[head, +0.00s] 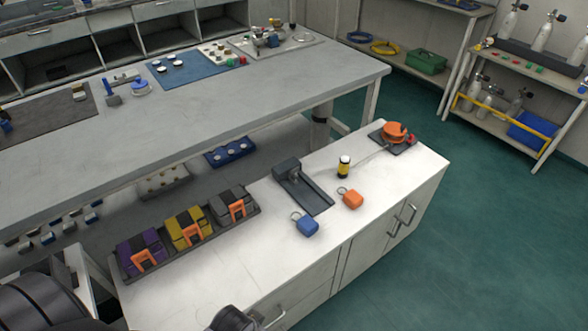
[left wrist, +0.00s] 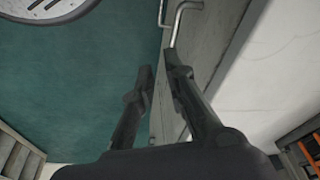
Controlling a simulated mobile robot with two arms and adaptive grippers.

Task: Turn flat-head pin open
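I cannot make out a flat-head pin in either view. The white cabinet (head: 255,262) holds a dark grey fixture (head: 302,187), a blue tagged block (head: 306,225), an orange tagged block (head: 350,199), a small yellow-and-black cylinder (head: 344,166) and an orange round part on a dark plate (head: 394,133). In the left wrist view, my left gripper (left wrist: 160,66) has its two fingers apart with nothing between them. It is beside the cabinet front, its right fingertip close to a metal bar handle (left wrist: 178,18); contact is unclear. My right gripper is in neither view.
A dark tray (head: 127,270) holds purple, yellow and grey cases with orange latches at the cabinet's left end. A long grey workbench (head: 215,112) stands behind. Shelves with cylinders (head: 540,38) stand at the far right. The green floor (head: 480,230) right of the cabinet is clear.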

